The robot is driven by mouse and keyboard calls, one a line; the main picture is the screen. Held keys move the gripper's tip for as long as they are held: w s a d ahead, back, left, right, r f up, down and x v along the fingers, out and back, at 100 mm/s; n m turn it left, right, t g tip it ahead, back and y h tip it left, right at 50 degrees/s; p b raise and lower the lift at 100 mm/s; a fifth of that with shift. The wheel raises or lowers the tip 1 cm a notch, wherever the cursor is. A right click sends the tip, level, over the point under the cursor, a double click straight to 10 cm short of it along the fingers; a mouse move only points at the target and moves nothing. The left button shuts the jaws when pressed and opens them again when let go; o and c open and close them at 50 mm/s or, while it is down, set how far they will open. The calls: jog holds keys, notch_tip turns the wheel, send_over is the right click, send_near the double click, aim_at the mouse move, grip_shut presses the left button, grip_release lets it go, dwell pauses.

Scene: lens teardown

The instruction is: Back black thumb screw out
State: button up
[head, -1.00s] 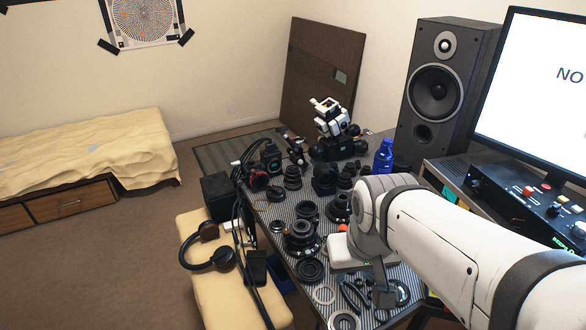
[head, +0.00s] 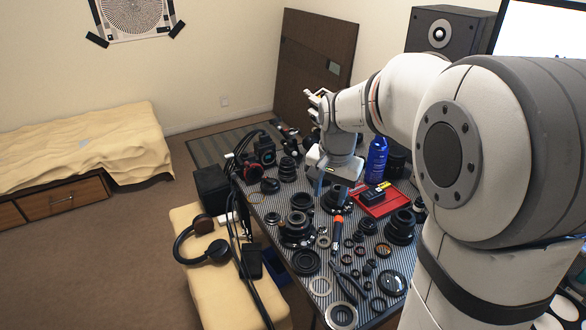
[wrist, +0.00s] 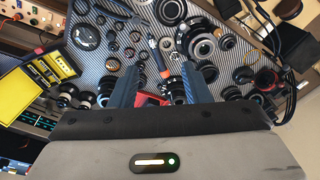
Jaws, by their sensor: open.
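My gripper (head: 332,190) hangs over the middle of the table, fingers down, close to a dark lens part (head: 337,203) partly hidden behind it. In the wrist view my gripper (wrist: 158,82) shows two blue-grey fingers spread apart. A dark cylindrical part (wrist: 177,88) shows near the right finger, and a bit of red (wrist: 151,98) shows between the fingers. Nothing is visibly held. I cannot pick out the black thumb screw for certain among the small dark parts.
The striped table (head: 298,268) is crowded with lens barrels, rings and tools. An orange-handled tool (head: 338,232) lies in front of my gripper. A red tray (head: 381,206) holding a dark box and a blue bottle (head: 376,158) stand to the right. Headphones (head: 205,245) lie on the left bench.

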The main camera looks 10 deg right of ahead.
jog(key=w+f+m, duration=0.4)
jog(key=w+f, duration=0.3)
jog(key=w, duration=0.4)
jog(key=m+g, duration=0.1)
jog(key=m, duration=0.2)
send_near(311, 211)
jog(key=shift+w+b, duration=0.1)
jog(key=shift+b, duration=0.35)
jog(key=shift+w+f, duration=0.15)
jog(key=shift+f, duration=0.2)
notch_tip(311, 211, down, 8)
jog(key=shift+r+p, duration=0.2)
jog(key=shift+p, duration=0.1)
jog(key=shift+c, duration=0.3)
grip_shut()
jog(key=shift+a, duration=0.1)
